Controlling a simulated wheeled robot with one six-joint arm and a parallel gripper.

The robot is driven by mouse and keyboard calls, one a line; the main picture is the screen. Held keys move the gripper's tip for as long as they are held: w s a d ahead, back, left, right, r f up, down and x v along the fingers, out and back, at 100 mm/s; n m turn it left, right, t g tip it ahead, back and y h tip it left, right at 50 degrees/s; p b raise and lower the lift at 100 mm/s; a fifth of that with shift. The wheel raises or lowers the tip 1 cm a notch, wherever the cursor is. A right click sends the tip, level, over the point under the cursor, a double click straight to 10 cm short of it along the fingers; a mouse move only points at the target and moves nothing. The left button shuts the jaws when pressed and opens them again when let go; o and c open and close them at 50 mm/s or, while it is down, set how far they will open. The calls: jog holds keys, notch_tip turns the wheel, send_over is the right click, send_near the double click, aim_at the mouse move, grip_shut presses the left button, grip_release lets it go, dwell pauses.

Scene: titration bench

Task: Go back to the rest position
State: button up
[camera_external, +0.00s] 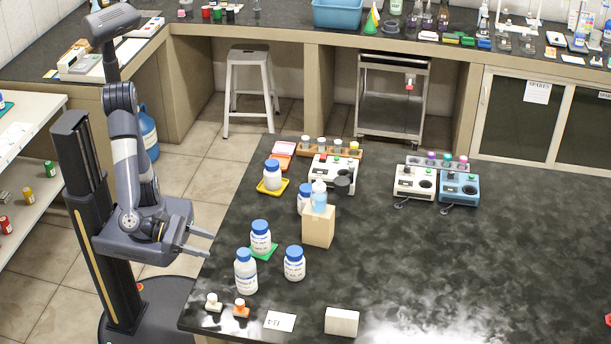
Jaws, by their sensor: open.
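My gripper (198,241) is open and empty, its two fingers pointing right at the left edge of the dark bench (440,270). My arm is folded close to its column, with the gripper low in front of it. The nearest bottles are a white one with a blue cap (246,271) and another (260,238) on a green mat, both right of the fingers and apart from them.
A third blue-capped bottle (294,264), a tan box (318,228), a white block (341,321) and two small stamps (241,307) stand on the bench. White shelves (30,190) are at the left. The bench's right half is mostly clear.

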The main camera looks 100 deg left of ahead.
aim_at(244, 256)
jog(key=shift+w, duration=0.15)
jog(key=x, duration=1.2)
jog(key=shift+f, duration=0.1)
dwell(0.3)
